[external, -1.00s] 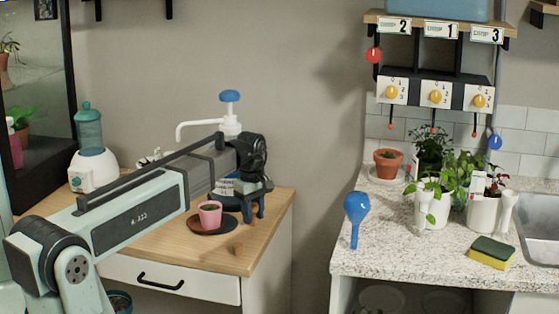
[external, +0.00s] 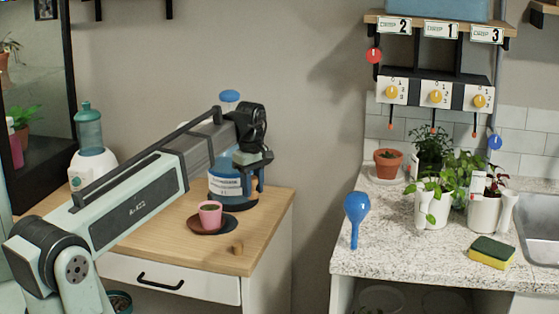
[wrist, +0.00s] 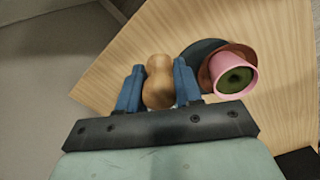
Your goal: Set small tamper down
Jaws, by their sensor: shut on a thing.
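The small tamper (wrist: 158,82) is a rounded, light wooden piece with a narrowed waist. In the wrist view it sits between the two blue fingers of my gripper (wrist: 158,88), which are shut on it. In the external view my gripper (external: 250,185) is above the back right of the wooden table (external: 265,225), in front of a blue bottle.
A pink pot (external: 210,214) stands on a dark saucer (external: 195,228) close to my gripper. The blue labelled pump bottle (external: 222,188) is behind. A blue watering bulb (external: 356,208) is on the counter, across a gap.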

